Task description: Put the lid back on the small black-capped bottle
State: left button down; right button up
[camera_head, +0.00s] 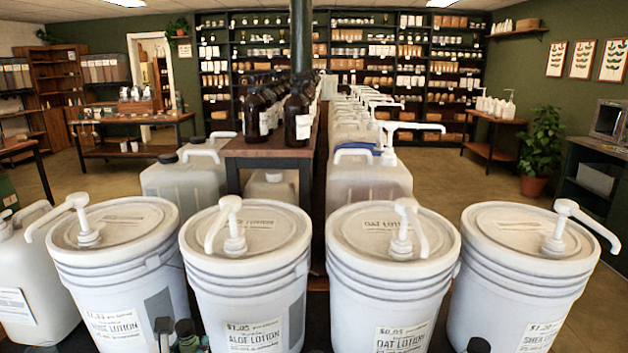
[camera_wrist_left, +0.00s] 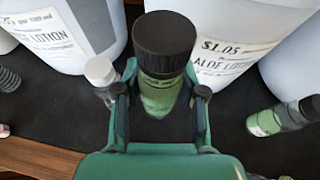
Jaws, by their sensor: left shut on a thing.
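A small bottle (camera_wrist_left: 158,97) with green contents or label stands between the fingers of my left gripper (camera_wrist_left: 161,92) in the left wrist view. A wide black lid (camera_wrist_left: 164,42) sits at its top; I cannot tell whether it is screwed down. My left gripper is shut on the bottle, its fingers on both sides below the lid. In the head view the black lid (camera_head: 185,328) shows at the bottom edge, in front of the lotion buckets; the gripper there is mostly cut off.
A white-capped bottle (camera_wrist_left: 102,72) stands close to the left finger. Another dark-capped green bottle (camera_wrist_left: 268,121) is at the right. The Aloe Lotion bucket (camera_head: 247,300) and other white pump buckets stand behind. Dark tabletop (camera_wrist_left: 225,120) is bare between.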

pick_arm(q)
jog(key=shift+m+h, duration=0.7)
jog(key=d, duration=0.4)
jog(key=shift+s+d+f, duration=0.1)
jog(key=shift+s+d, duration=0.2)
jog(key=shift+s, duration=0.05)
pick_arm(e)
jog(key=shift+r, duration=0.45)
pick_arm(q)
jog(key=shift+a, duration=0.1)
jog(key=s+d, duration=0.2)
jog(key=d, duration=0.8)
jog(key=s+d, duration=0.2)
jog(key=d, duration=0.7)
jog(key=shift+d, duration=0.4)
jog(key=shift+w, duration=0.1)
